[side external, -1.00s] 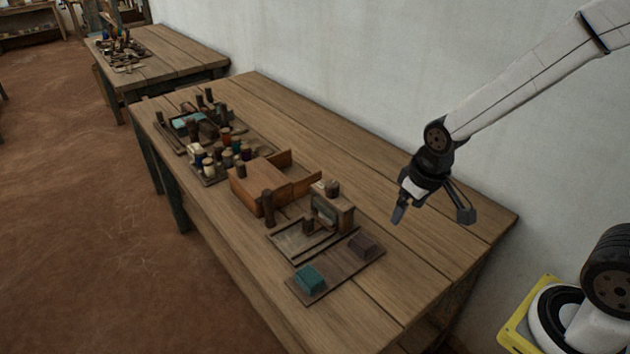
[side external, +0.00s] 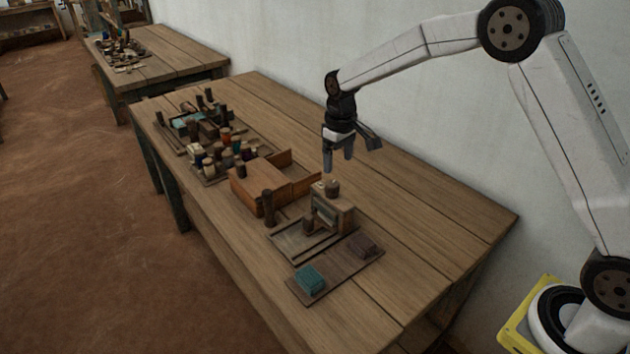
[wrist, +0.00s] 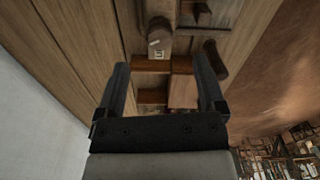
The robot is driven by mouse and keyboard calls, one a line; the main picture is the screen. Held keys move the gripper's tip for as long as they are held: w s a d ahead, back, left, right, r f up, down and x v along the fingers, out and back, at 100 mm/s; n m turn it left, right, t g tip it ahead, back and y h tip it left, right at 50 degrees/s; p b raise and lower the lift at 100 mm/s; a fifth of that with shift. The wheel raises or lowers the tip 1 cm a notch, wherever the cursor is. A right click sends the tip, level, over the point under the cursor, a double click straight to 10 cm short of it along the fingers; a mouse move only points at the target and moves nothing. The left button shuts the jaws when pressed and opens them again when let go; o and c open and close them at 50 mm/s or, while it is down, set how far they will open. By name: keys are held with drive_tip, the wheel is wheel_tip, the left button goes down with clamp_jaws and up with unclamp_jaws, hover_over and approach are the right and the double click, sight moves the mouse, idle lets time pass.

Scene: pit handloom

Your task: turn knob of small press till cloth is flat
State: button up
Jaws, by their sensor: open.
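The small press (side external: 334,212) is a brown wooden frame near the middle of the table, with a pale grey piece in its opening. Its round dark knob (side external: 332,187) is on top. Whether the pale piece is the cloth, and how flat it is, I cannot tell. In the side view my gripper (side external: 342,167) hangs fingers down above the press area, open and empty, apart from the knob. In the wrist view my gripper (wrist: 163,72) has its fingers spread. A brown rounded part, probably the knob (wrist: 159,32), lies ahead of the fingertips.
An orange-brown wooden box (side external: 257,188) and an upright dark peg (side external: 268,206) stand beside the press. A board (side external: 335,272) with a teal block (side external: 310,279) lies in front. Several spools (side external: 208,168) crowd the far left. The table's right side is clear.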

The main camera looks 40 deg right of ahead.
sight(333, 184)
drive_tip(key=shift+w+f, duration=0.15)
drive_tip(key=shift+w, duration=0.55)
drive_tip(key=shift+f, duration=0.15)
drive_tip(key=shift+f, duration=3.75)
clamp_jaws()
